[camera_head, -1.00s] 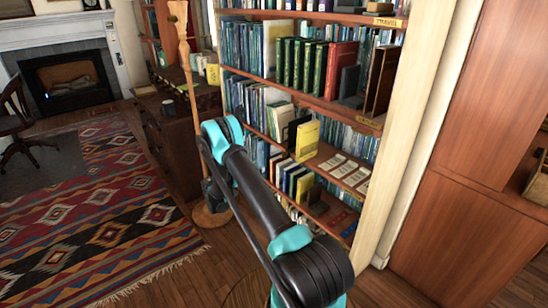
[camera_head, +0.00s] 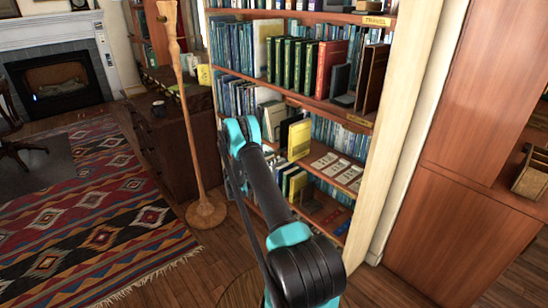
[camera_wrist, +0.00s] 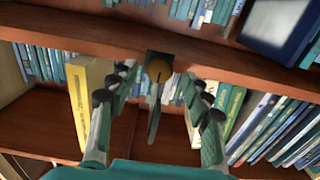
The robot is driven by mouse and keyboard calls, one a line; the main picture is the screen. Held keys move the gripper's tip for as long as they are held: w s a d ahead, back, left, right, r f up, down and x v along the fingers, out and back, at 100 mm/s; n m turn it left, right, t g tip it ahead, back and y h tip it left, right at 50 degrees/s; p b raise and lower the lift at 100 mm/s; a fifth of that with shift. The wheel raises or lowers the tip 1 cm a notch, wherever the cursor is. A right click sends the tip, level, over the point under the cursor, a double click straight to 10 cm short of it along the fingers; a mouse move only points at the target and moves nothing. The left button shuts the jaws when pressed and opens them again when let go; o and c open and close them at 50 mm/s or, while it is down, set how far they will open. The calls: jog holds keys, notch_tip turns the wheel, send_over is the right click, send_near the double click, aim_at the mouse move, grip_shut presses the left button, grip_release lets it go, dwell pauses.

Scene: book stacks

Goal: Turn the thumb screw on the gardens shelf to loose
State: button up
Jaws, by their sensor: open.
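In the wrist view, a round brass thumb screw (camera_wrist: 159,70) sits on a dark plate on the front edge of a wooden shelf (camera_wrist: 80,46). A thin dark lever-like piece (camera_wrist: 154,122) hangs below it; its marking cannot be read. My gripper (camera_wrist: 160,92) is open, with one finger on each side of the screw and lever. Neither finger visibly touches them. In the head view, my arm reaches toward the bookcase (camera_head: 392,150), and my gripper is hidden. I cannot read which shelf label says gardens.
A yellow book (camera_wrist: 82,100) stands left of my fingers and leaning books (camera_wrist: 268,130) stand to the right, both close. A dark blue book (camera_wrist: 275,25) is on the shelf above. In the head view, a wooden stand (camera_head: 205,212) is left of my arm, beside a patterned rug (camera_head: 95,215).

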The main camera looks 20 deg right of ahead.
jog(key=shift+x, duration=1.05)
grip_shut()
